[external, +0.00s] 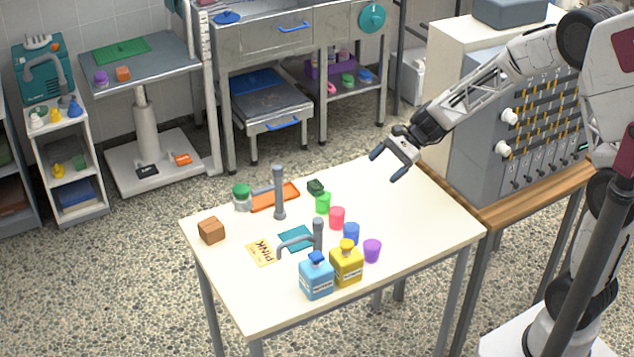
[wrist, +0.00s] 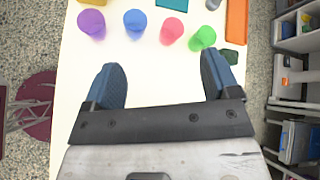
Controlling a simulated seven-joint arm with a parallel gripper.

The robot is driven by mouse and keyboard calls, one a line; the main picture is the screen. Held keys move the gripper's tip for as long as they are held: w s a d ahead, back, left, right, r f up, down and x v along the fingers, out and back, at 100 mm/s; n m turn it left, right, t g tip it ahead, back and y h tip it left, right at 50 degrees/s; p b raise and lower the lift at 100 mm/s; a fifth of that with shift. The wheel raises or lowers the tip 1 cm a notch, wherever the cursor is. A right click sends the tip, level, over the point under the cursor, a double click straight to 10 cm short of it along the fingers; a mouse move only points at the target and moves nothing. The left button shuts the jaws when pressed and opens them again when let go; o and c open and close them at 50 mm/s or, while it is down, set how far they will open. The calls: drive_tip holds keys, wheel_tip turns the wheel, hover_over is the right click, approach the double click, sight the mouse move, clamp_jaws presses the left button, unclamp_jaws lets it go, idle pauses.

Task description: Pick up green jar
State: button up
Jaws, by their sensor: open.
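The green jar (external: 242,197), a clear jar with a green lid, stands upright at the back left of the white table, beside an orange tray (external: 275,197). I do not see the jar in the wrist view. My gripper (external: 388,165) is open and empty above the table's back right part, well to the right of the jar. In the wrist view my gripper (wrist: 161,72) has its two blue fingertips wide apart over bare white tabletop. A green cup (external: 323,203) stands between the jar and my gripper; it also shows in the wrist view (wrist: 202,38).
Grey posts (external: 279,192) stand right of the jar. Red (external: 337,218), blue (external: 351,233) and purple (external: 372,250) cups form a row. Blue (external: 316,277) and yellow (external: 346,264) bottles stand in front. A brown block (external: 212,230) is left. The table's right side is clear.

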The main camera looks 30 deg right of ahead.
sight(316, 200)
drive_tip(key=w+a+f+m+t, duration=0.1)
drive_tip(key=w+a+f+m, duration=0.1)
drive_tip(key=w+f, duration=0.1)
drive_tip(key=w+a+f+m+y, duration=0.1)
drive_tip(key=w+f+m, duration=0.1)
drive_tip(key=w+f, duration=0.2)
drive_tip(key=w+a+f+m+t+y, duration=0.1)
drive_tip(key=w+a+f+m, duration=0.1)
drive_tip(key=w+f+m, duration=0.1)
drive_tip(key=shift+w+a+f+t, duration=0.2)
drive_tip(key=shift+w+f, duration=0.1)
drive_tip(key=shift+f, duration=0.3)
drive_tip(key=shift+w+a+f+t, duration=0.15)
drive_tip(key=shift+w+f, duration=0.15)
drive_tip(key=shift+f, duration=0.25)
drive_tip(key=shift+x, duration=1.25)
drive_tip(key=shift+a, duration=0.1)
drive_tip(key=shift+x, duration=2.5)
drive_tip(key=shift+s+a+r, duration=0.1)
drive_tip(key=shift+s+r, duration=0.05)
drive_tip(key=c, duration=1)
